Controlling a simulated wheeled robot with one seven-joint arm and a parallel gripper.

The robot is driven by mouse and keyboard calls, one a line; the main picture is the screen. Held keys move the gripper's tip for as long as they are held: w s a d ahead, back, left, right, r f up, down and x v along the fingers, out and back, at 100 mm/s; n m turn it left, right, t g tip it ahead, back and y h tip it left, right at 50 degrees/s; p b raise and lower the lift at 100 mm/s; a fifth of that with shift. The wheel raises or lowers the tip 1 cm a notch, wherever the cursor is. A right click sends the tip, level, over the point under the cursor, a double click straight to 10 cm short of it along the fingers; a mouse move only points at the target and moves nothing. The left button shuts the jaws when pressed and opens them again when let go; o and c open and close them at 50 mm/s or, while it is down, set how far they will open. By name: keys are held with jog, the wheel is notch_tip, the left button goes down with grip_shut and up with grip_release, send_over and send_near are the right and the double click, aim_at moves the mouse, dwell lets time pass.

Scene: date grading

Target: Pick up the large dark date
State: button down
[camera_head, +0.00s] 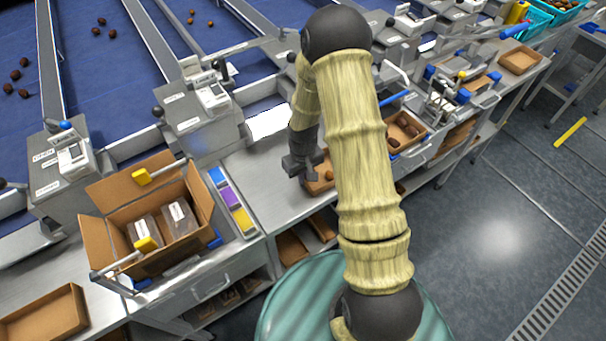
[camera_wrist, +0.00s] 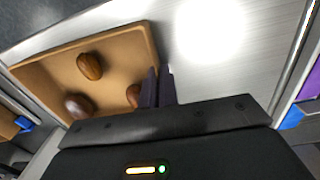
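Three dates lie apart in a shallow tan tray (camera_wrist: 118,43) in the wrist view. The one at the lower left (camera_wrist: 78,105) looks largest and darkest, with a pale shine. A brown date (camera_wrist: 90,66) lies above it. A third date (camera_wrist: 133,95) is partly hidden behind my gripper (camera_wrist: 160,88). The gripper's two dark fingers stand close together at the tray's right edge, with no date seen between them. In the head view my gripper (camera_head: 301,172) is over the left side of the tray (camera_head: 318,189), and my arm hides much of that tray.
Another tray of dark dates (camera_head: 405,130) sits further right on the steel bench. An open cardboard box (camera_head: 105,237) with clear packs stands to the left, beside a colored strip (camera_head: 232,198). Bare bench lies between the strip and my gripper.

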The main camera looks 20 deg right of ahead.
jog(key=shift+f, duration=0.2)
jog(key=c, duration=1.7)
grip_release()
jog(key=shift+r, duration=0.1)
notch_tip(320, 180, up, 12)
jog(key=shift+r+b, duration=0.15)
jog(key=shift+b, duration=0.9)
jog(key=shift+s, duration=0.1)
